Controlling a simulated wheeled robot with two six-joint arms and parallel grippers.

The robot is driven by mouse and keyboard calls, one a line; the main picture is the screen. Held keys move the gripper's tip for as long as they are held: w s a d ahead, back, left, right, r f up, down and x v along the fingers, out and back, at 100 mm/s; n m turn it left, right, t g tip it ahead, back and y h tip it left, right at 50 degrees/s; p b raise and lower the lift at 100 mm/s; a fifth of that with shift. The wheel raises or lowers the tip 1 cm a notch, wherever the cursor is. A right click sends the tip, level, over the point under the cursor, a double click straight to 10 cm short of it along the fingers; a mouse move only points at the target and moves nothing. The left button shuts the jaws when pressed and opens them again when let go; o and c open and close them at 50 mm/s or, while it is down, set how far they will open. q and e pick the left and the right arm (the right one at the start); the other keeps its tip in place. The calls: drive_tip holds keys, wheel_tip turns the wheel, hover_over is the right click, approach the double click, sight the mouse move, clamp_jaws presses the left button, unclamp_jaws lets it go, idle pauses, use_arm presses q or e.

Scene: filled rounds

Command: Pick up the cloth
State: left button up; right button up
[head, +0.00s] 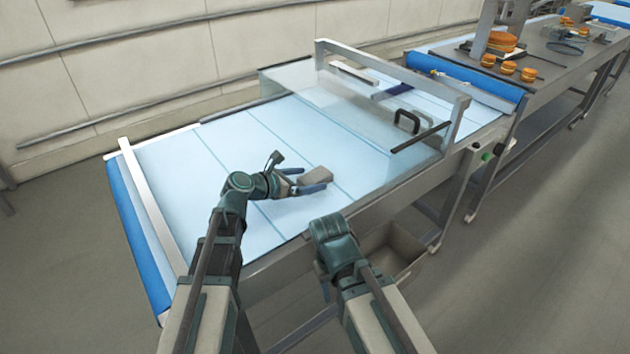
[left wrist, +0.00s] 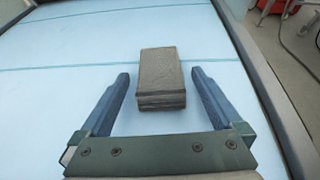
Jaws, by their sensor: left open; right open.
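The cloth (head: 317,174) is a grey-brown folded block lying on the light blue belt (head: 190,165). In the left wrist view the cloth (left wrist: 160,72) lies between and a little beyond the fingertips, with gaps on both sides. My left gripper (head: 297,173) is open and empty, low over the belt, its fingers pointing at the cloth; its two blue fingers also show in the left wrist view (left wrist: 160,76). My right gripper (head: 324,282) is beside the belt's near edge, away from the cloth; its fingers are mostly hidden by its own wrist.
A clear guard with a metal frame (head: 395,68) and a black handle (head: 407,121) spans the belt beyond the cloth. A metal side rail (head: 395,195) runs along the near edge. A bin (head: 400,250) stands below. The belt left of the cloth is clear.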

sight(312, 178)
use_arm(q)
drive_tip(key=shift+x, duration=1.05)
drive_tip(key=c, duration=1.3)
wheel_tip(312, 178, up, 10)
drive_tip(key=p, duration=0.9)
drive_tip(key=shift+p, duration=0.35)
